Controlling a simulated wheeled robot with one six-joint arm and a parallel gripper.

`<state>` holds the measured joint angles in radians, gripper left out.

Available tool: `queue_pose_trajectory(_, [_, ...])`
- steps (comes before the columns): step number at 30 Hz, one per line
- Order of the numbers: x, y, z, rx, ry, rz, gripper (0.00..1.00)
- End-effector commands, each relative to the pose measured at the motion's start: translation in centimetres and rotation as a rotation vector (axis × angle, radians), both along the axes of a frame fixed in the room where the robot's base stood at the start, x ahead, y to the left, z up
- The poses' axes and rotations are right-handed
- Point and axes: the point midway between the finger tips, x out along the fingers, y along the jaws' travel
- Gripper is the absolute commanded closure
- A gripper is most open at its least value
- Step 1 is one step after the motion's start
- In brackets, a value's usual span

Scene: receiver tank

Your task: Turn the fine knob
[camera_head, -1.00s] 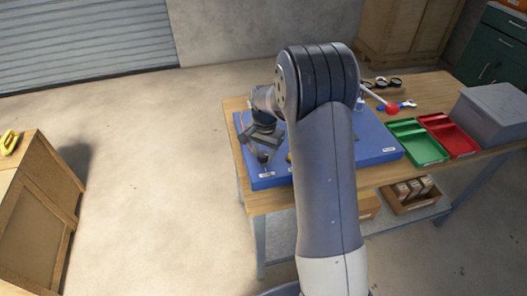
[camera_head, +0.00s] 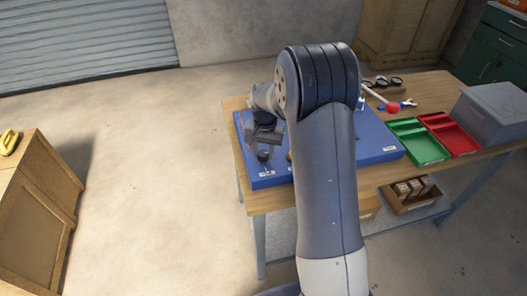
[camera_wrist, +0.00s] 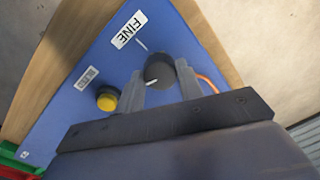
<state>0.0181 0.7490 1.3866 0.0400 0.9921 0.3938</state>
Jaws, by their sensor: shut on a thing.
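The fine knob (camera_wrist: 158,69) is a round black knob on a blue panel (camera_wrist: 72,125), beside a white label reading FINE (camera_wrist: 129,29). A white line on the panel points towards it, and a short pale mark shows at its lower left edge. My gripper (camera_wrist: 160,84) has one finger on each side of the knob and is shut on it. In the head view my gripper (camera_head: 263,148) is low over the left part of the blue panel, and my arm hides the panel's middle.
A yellow button (camera_wrist: 107,99) sits near the knob, by a small label. An orange cable (camera_wrist: 207,83) runs beside the right finger. Green (camera_head: 418,142) and red (camera_head: 450,135) trays and a grey box (camera_head: 490,112) stand at the table's right.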

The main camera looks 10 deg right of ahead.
Motion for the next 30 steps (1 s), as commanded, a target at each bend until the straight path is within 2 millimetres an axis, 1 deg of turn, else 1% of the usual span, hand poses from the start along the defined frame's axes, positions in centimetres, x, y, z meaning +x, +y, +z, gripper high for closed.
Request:
queue_pose_trajectory(9, [0.08,0.03,0.02,0.001,-0.002,0.252,0.88])
queue_pose_trajectory(15, [0.11,0.04,0.05,0.001,-0.003,0.369,0.88])
queue_pose_trajectory(21, [0.13,0.04,0.08,0.001,-0.004,0.439,0.88])
queue_pose_trajectory(30, [0.14,0.04,0.11,0.001,-0.004,0.468,0.88])
